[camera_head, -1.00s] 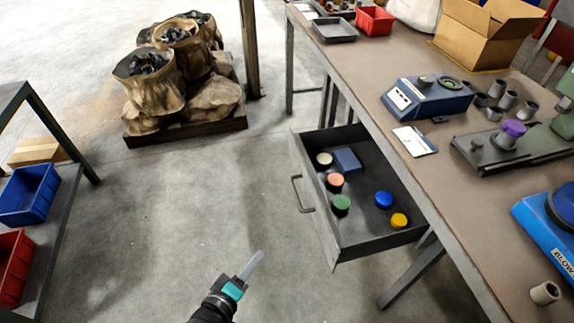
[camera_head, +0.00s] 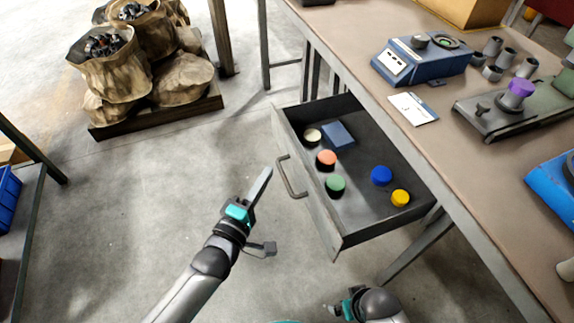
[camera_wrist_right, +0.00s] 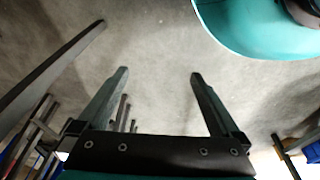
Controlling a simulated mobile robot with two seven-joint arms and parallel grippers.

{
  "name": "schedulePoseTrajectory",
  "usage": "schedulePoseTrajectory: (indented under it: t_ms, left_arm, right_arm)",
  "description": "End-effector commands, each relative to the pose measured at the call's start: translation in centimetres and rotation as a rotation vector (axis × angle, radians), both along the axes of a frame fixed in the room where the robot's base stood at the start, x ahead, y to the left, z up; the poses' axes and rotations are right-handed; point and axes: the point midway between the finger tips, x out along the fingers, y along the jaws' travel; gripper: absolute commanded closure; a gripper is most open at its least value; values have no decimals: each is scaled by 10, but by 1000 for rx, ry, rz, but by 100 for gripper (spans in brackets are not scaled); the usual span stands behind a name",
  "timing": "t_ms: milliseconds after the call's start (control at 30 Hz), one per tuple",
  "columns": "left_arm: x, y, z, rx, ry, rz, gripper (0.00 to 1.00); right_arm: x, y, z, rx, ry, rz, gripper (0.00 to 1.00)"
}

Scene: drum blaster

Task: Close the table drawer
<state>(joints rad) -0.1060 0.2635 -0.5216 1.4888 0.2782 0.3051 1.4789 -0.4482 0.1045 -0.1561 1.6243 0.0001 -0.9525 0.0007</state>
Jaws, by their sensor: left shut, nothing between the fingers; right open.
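The grey table drawer (camera_head: 318,205) is pulled out from under the brown-topped table (camera_head: 445,178). Its metal handle (camera_head: 290,178) is on the front panel, facing left. In the drawer are a blue box, and round caps in white, salmon, green, blue and yellow. My left gripper (camera_head: 265,178) is shut and empty, just left of the handle, with a small gap as far as I can see. My right gripper shows at the bottom of the head view (camera_head: 335,310), low in front of the drawer. In the right wrist view its fingers (camera_wrist_right: 158,75) are spread with nothing between them.
A blue scale (camera_head: 420,60), a white card (camera_head: 413,108) and several grey cylinders stand on the table. Filled sacks (camera_head: 110,65) sit on a pallet at the back left. A shelf with a blue bin (camera_head: 8,200) is at the left edge. The floor between is clear.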

Motion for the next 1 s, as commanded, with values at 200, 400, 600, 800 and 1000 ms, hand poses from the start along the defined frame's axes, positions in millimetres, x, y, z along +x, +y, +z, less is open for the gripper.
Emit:
schedulePoseTrajectory:
  t_ms: [200, 400, 600, 800, 1000]
  left_arm:
    - [29, -14, -1, 0, -2, 1, 100]
    - [34, -40, -1, -3, 0, 1, 100]
    - [37, -50, -1, 0, 0, 1, 100]
    - [38, -51, 0, 1, 0, 1, 100]
    - [38, -51, 0, 1, 0, 0, 100]
  right_arm:
    - [12, 4, 18, 7, -25, -2, 0]
    - [21, 5, 34, 10, -49, -3, 0]
    - [24, 6, 42, 12, -60, -3, 0]
    - [25, 6, 43, 12, -61, -4, 0]
    - [25, 6, 43, 12, -61, -3, 0]
